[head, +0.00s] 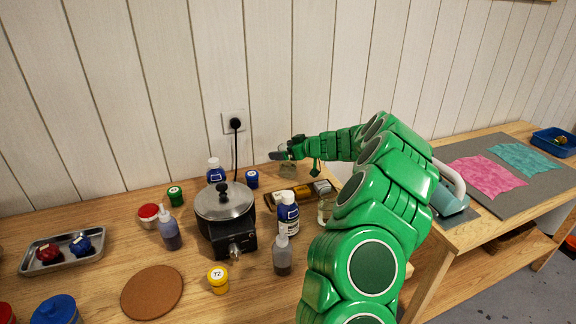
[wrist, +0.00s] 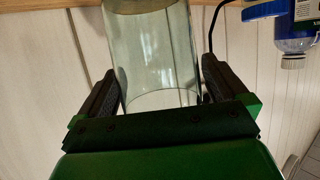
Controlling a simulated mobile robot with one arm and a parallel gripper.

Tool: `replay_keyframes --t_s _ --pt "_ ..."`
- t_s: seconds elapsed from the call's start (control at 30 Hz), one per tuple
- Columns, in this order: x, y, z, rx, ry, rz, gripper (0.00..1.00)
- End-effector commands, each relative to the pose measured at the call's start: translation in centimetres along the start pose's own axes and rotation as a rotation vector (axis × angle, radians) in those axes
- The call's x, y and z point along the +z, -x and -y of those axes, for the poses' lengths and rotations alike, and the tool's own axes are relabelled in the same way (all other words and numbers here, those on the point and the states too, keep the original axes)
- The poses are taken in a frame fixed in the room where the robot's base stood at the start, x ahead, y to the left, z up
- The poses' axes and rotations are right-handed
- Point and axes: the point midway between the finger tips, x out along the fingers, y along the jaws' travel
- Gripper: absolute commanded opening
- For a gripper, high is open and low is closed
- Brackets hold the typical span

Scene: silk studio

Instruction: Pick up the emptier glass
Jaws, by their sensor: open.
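A clear glass (wrist: 155,45) stands between the two fingers of my gripper (wrist: 159,72) in the wrist view, which shows the scene upside down. The fingers are open, one on each side of the glass, and I see no liquid in the part that shows. In the head view my gripper (head: 284,153) is at the back of the table near the wall, with the glass (head: 287,168) small and partly hidden at it. A second glass (head: 323,211) stands nearer, beside my arm and partly covered by it. Its fill level is too small to tell.
A lidded pot on a black heater (head: 226,215) stands left of my gripper, with a cord up to the wall. Small paint jars stand around.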

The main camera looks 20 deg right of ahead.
Motion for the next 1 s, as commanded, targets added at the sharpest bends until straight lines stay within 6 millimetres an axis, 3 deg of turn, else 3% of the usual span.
replay_keyframes --t_s 0.3,0.83,1.0 --pt "0.03 -0.29 0.04 -0.001 -0.001 0.000 0.98" --pt "0.07 -0.29 0.06 -0.001 -0.001 0.001 0.17" --pt "0.07 -0.29 0.05 -0.001 -0.001 0.001 0.14"
